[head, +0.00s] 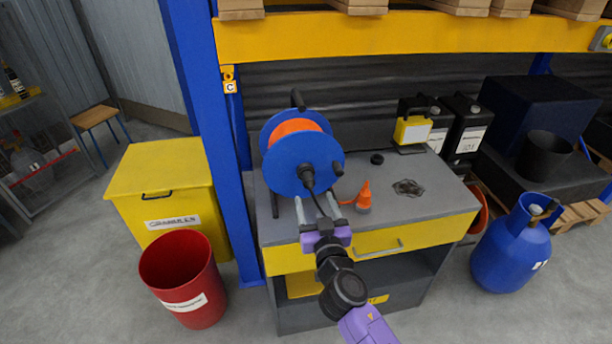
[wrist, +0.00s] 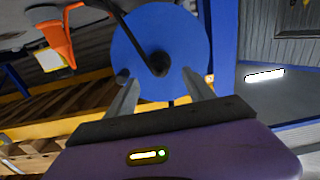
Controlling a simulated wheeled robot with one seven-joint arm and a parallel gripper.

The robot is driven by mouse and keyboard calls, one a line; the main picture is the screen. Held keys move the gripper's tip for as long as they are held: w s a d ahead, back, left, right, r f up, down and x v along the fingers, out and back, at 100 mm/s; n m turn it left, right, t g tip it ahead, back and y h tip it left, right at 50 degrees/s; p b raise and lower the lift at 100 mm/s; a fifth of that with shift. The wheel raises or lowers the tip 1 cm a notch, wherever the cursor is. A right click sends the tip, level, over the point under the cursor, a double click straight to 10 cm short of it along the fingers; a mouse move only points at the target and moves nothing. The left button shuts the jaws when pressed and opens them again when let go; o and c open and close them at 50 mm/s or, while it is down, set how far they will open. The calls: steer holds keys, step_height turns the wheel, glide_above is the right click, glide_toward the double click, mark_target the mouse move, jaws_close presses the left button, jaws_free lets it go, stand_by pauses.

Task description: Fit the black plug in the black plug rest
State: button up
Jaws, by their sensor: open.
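The black plug (head: 306,174) is at the middle of the blue reel's face (head: 284,176), with a black cord hanging from it. It also shows in the wrist view (wrist: 158,63), against the blue disc. The black plug rest cannot be told apart from the plug and hub; I cannot tell how deep the plug sits. My gripper (head: 316,204) is open and empty, in front of and below the plug. In the wrist view its two fingers (wrist: 162,88) point at the disc, either side of the plug and apart from it.
The reel stands on a grey workbench (head: 420,208). An orange oil can (head: 364,197) is just right of my gripper. A small black ring (head: 377,158) and a yellow lamp (head: 413,130) stand farther back. A blue post (head: 205,90) rises at the left.

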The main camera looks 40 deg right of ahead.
mark_target(310, 186)
steer(key=shift+x, duration=4.1)
steer(key=shift+r+b, duration=0.1)
steer(key=shift+b, duration=0.4)
steer(key=shift+c, duration=0.2)
jaws_close()
steer(key=shift+s, duration=0.1)
steer(key=shift+b+v, duration=0.8)
steer(key=shift+v, duration=2.05)
steer(key=shift+a, duration=0.15)
